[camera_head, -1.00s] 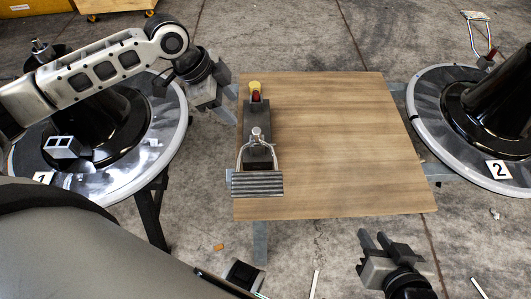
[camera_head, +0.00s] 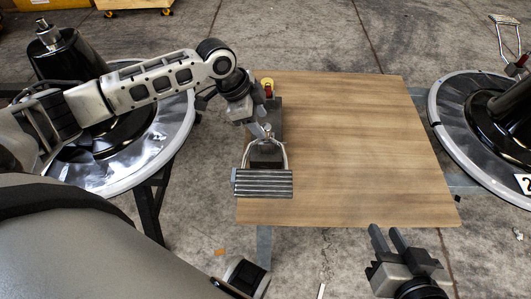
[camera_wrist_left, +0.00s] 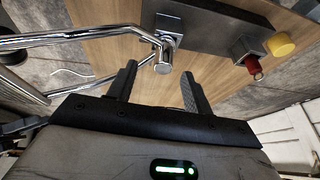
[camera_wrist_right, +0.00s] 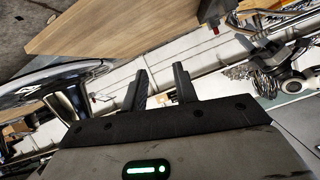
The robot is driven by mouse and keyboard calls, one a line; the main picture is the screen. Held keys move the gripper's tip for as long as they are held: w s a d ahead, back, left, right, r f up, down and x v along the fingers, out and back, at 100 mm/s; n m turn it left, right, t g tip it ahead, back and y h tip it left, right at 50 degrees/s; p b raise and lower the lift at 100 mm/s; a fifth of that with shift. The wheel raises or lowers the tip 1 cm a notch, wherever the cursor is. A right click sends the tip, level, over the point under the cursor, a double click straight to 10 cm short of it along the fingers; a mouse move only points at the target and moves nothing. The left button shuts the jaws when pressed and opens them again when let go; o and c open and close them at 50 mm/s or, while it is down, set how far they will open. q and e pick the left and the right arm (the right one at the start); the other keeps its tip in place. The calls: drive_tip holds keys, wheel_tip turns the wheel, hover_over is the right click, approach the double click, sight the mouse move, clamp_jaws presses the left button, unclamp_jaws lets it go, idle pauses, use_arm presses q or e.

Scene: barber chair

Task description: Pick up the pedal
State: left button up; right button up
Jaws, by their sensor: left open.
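The pedal (camera_head: 263,183) lies at the left side of the wooden table, with a ridged metal footplate at its near end. Chrome bars run from the footplate to a dark base block (camera_wrist_left: 215,25), which has a red part (camera_wrist_left: 252,64) and a yellow knob (camera_wrist_left: 281,45). My left gripper (camera_head: 264,131) is over the dark block and hides part of it. In the left wrist view, its open fingers (camera_wrist_left: 160,85) point toward a chrome post (camera_wrist_left: 164,55), with nothing between them. My right gripper (camera_head: 389,238) is open and empty at the table's near edge.
The wooden table (camera_head: 360,140) is bare to the right of the pedal. Round chair bases stand on the left (camera_head: 115,165) and right (camera_head: 445,125). A chrome footrest (camera_head: 508,38) shows at the upper right.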

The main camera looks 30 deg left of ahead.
sight(267, 126)
use_arm(q)
drive_tip(key=x, duration=0.2)
drive_tip(key=b+x, duration=0.1)
drive_tip(key=x, duration=0.1)
drive_tip(key=shift+w, duration=0.2)
clamp_jaws()
drive_tip(key=shift+w, duration=0.1)
use_arm(e)
drive_tip(key=shift+a+r+t+y, duration=0.15)
drive_tip(key=shift+a+r+t, duration=0.05)
drive_tip(key=shift+r, duration=0.25)
drive_tip(key=shift+a+r+t+y, duration=0.15)
drive_tip(key=shift+r+t, duration=0.05)
drive_tip(key=shift+r, duration=0.2)
use_arm(q)
drive_tip(key=shift+r, duration=0.1)
